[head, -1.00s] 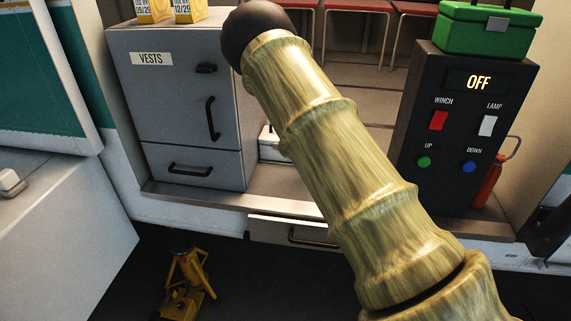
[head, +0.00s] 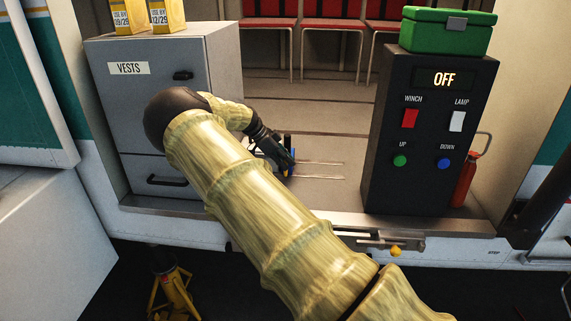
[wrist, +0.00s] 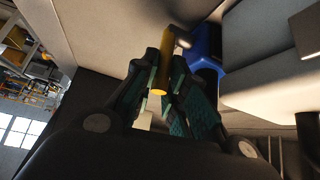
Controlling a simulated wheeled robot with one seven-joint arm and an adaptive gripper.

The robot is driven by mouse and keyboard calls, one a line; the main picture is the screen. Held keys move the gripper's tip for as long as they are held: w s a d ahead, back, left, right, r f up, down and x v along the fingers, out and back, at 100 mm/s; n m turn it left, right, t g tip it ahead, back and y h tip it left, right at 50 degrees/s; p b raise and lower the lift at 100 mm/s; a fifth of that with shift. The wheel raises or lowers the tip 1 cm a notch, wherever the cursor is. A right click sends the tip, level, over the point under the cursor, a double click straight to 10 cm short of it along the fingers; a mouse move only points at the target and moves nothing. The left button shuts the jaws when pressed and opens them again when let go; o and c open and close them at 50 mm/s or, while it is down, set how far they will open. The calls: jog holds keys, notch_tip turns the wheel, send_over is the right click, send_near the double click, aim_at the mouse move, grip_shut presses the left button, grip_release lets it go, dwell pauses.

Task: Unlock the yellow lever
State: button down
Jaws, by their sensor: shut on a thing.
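A yellow rod (wrist: 160,78), which looks like the yellow lever, stands between my gripper's fingers (wrist: 160,92) in the wrist view. The fingers are closed around it, with their green pads on either side. A blue part (wrist: 206,45) sits just beyond the rod. In the head view my gripper (head: 284,158) is low over the cabin floor, right of the vests cabinet. The blue part (head: 289,142) shows beside it, but the rod is mostly hidden there by my gripper and arm.
The grey vests cabinet (head: 205,62) stands left of my gripper. The black winch panel (head: 428,185) reads OFF and carries a green case (head: 446,32). A small yellow knob (head: 396,251) shows below the sill. Two thin rails (head: 320,177) lie on the floor. Red seats (head: 333,22) are behind.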

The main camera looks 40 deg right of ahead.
jog(key=shift+f, duration=0.1)
jog(key=c, duration=1.7)
grip_release()
jog(key=shift+r, duration=5)
